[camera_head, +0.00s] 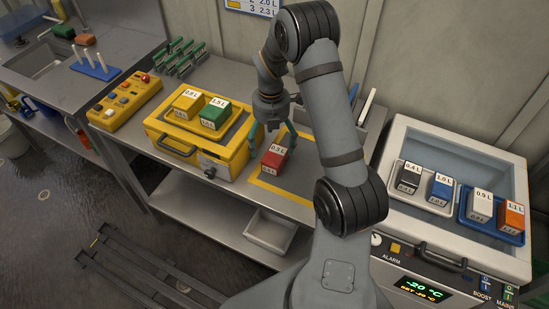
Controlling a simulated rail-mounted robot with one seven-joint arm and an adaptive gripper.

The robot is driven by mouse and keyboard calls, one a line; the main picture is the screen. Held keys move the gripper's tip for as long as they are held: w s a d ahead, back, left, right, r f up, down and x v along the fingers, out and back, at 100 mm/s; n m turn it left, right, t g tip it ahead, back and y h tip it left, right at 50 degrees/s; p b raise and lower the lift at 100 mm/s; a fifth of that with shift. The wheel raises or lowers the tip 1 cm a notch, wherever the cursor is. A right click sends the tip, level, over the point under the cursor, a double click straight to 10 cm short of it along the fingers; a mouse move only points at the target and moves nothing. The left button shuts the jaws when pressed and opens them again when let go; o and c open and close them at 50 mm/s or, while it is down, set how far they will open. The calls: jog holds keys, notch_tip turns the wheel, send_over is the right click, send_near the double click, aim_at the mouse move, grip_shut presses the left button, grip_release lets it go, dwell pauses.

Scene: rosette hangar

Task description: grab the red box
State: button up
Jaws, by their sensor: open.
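The red box (273,161) stands on the metal bench inside a yellow marked outline. Its white label on top reads about 0.3 L. My gripper (271,133) is above and just behind the red box, pointing down with its fingers spread. One finger shows to the left of the box and one to the right, near its top. Nothing is held. I cannot tell whether a finger touches the box.
A yellow case (222,166) with a yellow box (187,103) and a green box (215,114) on top stands left of the red box. A freezer (401,136) holding several boxes is at the right. A white bin (270,231) sits on the lower shelf.

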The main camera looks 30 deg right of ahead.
aim_at(272, 153)
jog(key=shift+s+d+f, duration=0.1)
jog(key=shift+s+f, duration=0.1)
jog(key=shift+f, duration=0.35)
jog(key=f+p, duration=0.2)
jog(key=f, duration=0.3)
jog(key=shift+a, duration=0.2)
jog(key=shift+w, duration=0.1)
jog(key=shift+c, duration=0.8)
jog(key=c, duration=1.1)
jog(key=shift+r, duration=0.1)
jog(key=shift+c, duration=0.6)
